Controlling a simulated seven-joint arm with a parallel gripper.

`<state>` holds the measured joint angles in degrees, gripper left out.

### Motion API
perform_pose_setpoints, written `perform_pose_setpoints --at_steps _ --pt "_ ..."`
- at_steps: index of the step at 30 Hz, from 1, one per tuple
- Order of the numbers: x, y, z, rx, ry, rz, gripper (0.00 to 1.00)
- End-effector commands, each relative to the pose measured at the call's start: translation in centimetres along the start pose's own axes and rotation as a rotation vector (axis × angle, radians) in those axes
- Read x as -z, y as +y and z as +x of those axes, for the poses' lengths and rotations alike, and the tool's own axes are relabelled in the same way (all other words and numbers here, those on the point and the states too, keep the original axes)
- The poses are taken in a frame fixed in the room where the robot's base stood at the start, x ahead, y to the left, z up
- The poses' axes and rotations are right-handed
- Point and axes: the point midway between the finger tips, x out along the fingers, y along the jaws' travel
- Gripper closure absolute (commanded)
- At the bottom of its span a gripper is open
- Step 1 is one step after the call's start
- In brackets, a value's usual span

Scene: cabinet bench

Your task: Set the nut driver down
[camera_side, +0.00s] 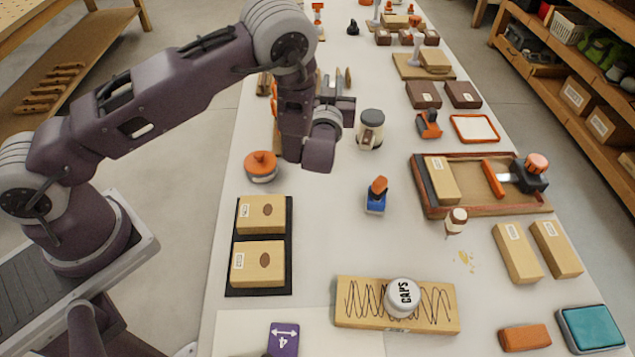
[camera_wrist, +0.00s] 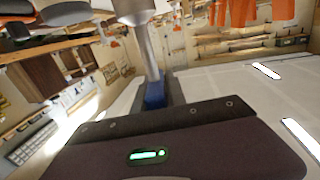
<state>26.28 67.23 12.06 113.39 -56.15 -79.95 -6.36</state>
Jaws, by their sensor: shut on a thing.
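My gripper (camera_side: 338,104) is above the left side of the white bench in the side view, beyond my wrist. Its fingers are mostly hidden there. In the wrist view my gripper (camera_wrist: 168,92) is shut beside a blue part with a grey metal shaft (camera_wrist: 148,50) rising from it. This looks like the nut driver, held by its blue part, but much of it is hidden by the gripper body. I cannot make out the nut driver in the side view, nor whether it touches anything.
An orange-topped round container (camera_side: 261,166) and a blue stamp-like tool (camera_side: 376,197) stand nearer. A red-rimmed tray (camera_side: 430,207) lies at right. The bench (camera_side: 330,225) is clear between the dark left tray and the blue tool.

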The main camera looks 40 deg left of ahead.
Motion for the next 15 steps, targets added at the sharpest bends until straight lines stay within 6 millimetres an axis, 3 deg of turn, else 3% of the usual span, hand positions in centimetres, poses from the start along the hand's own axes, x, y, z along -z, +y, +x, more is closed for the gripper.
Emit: perform_pose_setpoints --at_steps 4,9,12,15 --pt "-0.5 1.3 -6.8 0.044 -0.014 0.004 1.0" --pt "-0.2 0.1 -14.7 0.116 -0.004 0.007 1.0" --pt "0.2 -1.0 -17.7 0.148 0.008 0.004 1.0" --pt "-0.2 -1.7 -18.9 0.166 0.016 0.003 1.0"
